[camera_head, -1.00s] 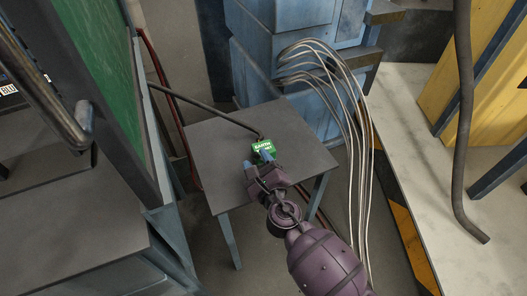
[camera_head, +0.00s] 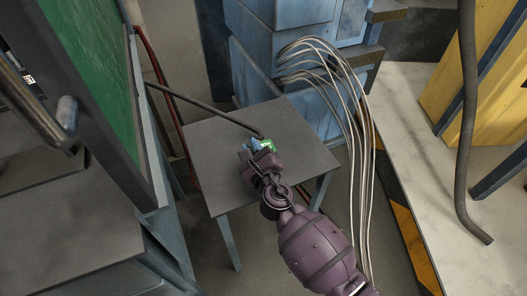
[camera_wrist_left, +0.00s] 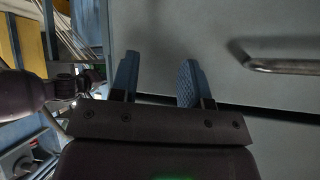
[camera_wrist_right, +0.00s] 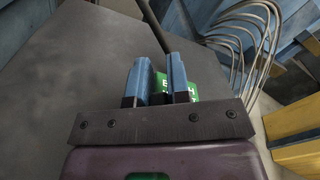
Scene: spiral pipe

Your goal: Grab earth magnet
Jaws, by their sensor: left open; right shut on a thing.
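The earth magnet is a small green block with white lettering (camera_head: 267,144), on a small grey table (camera_head: 215,137), with a dark cable running from it to the upper left. My right gripper (camera_head: 253,146) is at the block and shut on it, with its blue fingers partly hiding it. In the right wrist view the green block (camera_wrist_right: 190,90) shows between and beside the blue fingers (camera_wrist_right: 158,82). My left gripper (camera_wrist_left: 158,80) is open and empty in the left wrist view, in front of a grey surface. It is not clearly seen in the head view.
Blue cabinets (camera_head: 285,50) stand behind the table. A bundle of grey pipes (camera_head: 345,110) curves down right of it. A green board (camera_head: 90,70) in a grey frame stands at left. A pale platform (camera_head: 430,130) lies at right.

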